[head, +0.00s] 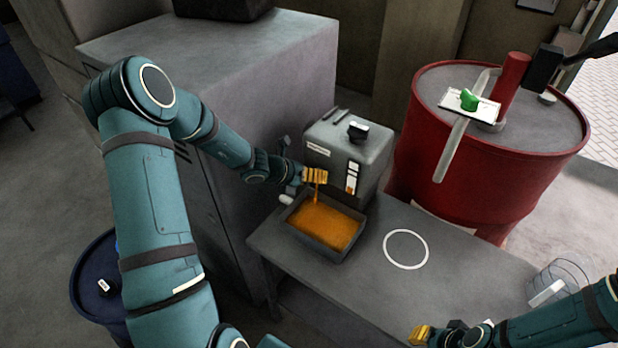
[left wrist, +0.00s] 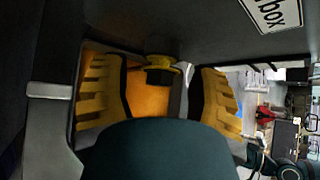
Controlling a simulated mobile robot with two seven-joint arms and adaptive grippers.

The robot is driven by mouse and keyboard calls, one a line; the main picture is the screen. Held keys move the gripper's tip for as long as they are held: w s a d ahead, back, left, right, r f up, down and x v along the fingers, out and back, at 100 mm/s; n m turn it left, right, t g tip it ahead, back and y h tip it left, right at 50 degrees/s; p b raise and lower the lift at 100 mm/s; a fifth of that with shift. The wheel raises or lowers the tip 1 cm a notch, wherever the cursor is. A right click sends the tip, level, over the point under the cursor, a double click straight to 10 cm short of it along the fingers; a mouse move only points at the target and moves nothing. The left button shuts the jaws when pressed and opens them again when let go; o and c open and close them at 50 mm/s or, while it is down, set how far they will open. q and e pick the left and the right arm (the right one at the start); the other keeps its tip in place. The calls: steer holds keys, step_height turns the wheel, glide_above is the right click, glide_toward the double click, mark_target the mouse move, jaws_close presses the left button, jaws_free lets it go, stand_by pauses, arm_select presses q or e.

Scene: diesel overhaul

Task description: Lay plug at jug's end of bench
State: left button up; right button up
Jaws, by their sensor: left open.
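My left gripper (head: 315,175) is at the lower front of the grey box, above the oil tray, with yellow fingers. In the left wrist view its fingers (left wrist: 158,95) are spread apart. Between them shows a dark round piece with a yellow rim (left wrist: 160,70); I cannot tell whether it is the plug or the drain opening. Orange oil (head: 317,198) runs down below the fingers into the tray (head: 350,252). The clear jug (head: 567,270) stands at the bench's right end. My right gripper (head: 420,335) shows partly at the bottom edge; its jaw state is unclear.
The grey box (head: 335,150) with a sight gauge stands at the back of the bench (head: 400,292). A white ring (head: 406,249) marks bare bench right of the tray. A red drum (head: 450,195) is behind the bench. The bench between ring and jug looks clear.

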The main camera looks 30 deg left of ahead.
arm_select(q)
jaws_close()
steer(key=shift+s, duration=0.25)
arm_select(e)
steer(key=shift+f, duration=0.15)
arm_select(q)
steer(key=shift+s+a+b, duration=0.1)
steer(key=shift+s+b, duration=0.25)
steer(key=shift+s, duration=0.4)
arm_select(e)
steer(key=shift+f, duration=0.2)
arm_select(q)
steer(key=shift+s, duration=0.15)
steer(key=shift+s+a+b, duration=0.1)
steer(key=shift+s+b, duration=0.3)
steer(key=shift+s, duration=0.95)
arm_select(e)
steer(key=shift+f, duration=0.4)
